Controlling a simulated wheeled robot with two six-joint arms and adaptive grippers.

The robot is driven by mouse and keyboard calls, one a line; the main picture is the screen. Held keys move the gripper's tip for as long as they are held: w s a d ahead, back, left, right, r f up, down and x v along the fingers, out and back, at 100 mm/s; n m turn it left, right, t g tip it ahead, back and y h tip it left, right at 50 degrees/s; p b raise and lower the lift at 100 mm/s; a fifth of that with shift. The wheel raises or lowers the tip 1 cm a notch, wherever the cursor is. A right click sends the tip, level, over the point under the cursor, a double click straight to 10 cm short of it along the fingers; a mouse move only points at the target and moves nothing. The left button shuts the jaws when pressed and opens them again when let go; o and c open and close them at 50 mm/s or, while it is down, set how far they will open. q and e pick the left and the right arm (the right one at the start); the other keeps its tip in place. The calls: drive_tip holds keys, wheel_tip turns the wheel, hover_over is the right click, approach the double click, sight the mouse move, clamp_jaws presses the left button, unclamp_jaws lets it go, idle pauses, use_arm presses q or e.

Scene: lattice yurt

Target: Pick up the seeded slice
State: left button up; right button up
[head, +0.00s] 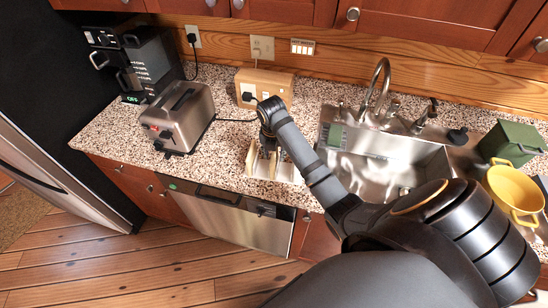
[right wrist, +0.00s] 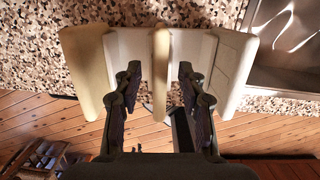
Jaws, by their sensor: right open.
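A pale holder (head: 290,172) stands near the counter's front edge in the head view, with thin upright slices in it. In the right wrist view the holder (right wrist: 197,48) shows a tan slice (right wrist: 85,70) at its left end and another tan slice (right wrist: 160,75) in the middle. No seeds can be made out on either, so I cannot tell which is the seeded slice. My right gripper (head: 268,143) is over the holder, open, its fingers on either side of the middle slice with gaps between. My left gripper is not in view.
A steel toaster (head: 185,115) stands left of the holder, and a coffee machine (head: 140,65) behind it. A wooden socket box (head: 265,87) is behind the holder. The sink (head: 385,165) is to the right, with a yellow pot (head: 515,190) and green box (head: 512,142) beyond.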

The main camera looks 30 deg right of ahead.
drive_tip(key=shift+f+p, duration=0.2)
drive_tip(key=shift+p, duration=0.15)
idle(0.7)
drive_tip(key=shift+c, duration=0.5)
clamp_jaws()
